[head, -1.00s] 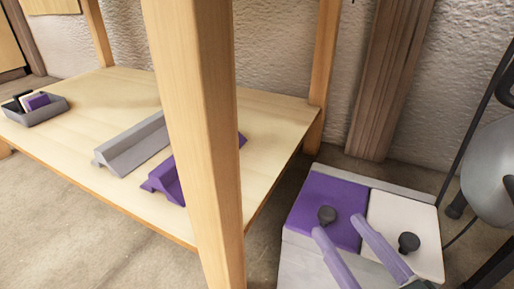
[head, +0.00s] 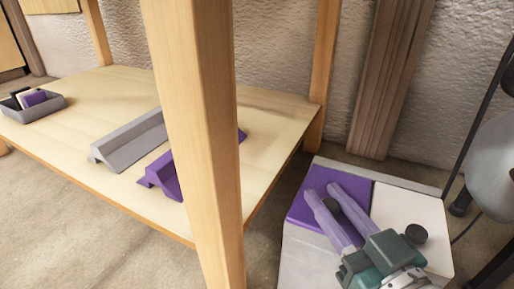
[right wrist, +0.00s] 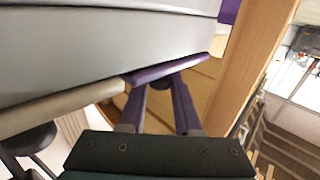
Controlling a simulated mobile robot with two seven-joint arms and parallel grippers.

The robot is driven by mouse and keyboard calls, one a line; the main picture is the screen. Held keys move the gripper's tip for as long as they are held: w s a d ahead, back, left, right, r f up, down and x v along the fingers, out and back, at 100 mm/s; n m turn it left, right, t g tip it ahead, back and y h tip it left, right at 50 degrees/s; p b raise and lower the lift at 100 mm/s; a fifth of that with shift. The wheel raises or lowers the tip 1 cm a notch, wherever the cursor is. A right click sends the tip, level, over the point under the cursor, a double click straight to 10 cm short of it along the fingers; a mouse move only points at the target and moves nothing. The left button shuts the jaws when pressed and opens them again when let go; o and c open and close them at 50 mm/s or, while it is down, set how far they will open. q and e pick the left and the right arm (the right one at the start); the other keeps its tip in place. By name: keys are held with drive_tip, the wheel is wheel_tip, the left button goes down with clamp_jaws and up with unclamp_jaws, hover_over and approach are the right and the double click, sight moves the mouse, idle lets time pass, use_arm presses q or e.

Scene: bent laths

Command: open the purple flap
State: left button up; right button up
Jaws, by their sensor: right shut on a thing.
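The purple flap (head: 296,211) lies on top of a low grey box (head: 304,262), beside a white flap (head: 405,203). Each flap bears a dark round knob. My right gripper (head: 323,192) reaches over the purple flap from the lower right, its two lilac fingers shut on the purple flap's knob (head: 334,206), which they partly hide. In the right wrist view the purple flap (right wrist: 190,66) shows nearly edge-on, with the knob (right wrist: 160,83) between the fingertips. The flap looks flat on the box; I see no clear gap under it. My left gripper is out of view.
The white flap's knob (head: 416,233) stands close beside my right gripper. A wooden post (head: 205,140) rises left of the box. On the wooden shelf (head: 80,90) lie a grey bent lath (head: 130,142), a purple one (head: 160,172) and a grey tray (head: 35,112) with small blocks.

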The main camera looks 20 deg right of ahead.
clamp_jaws()
idle(0.8)
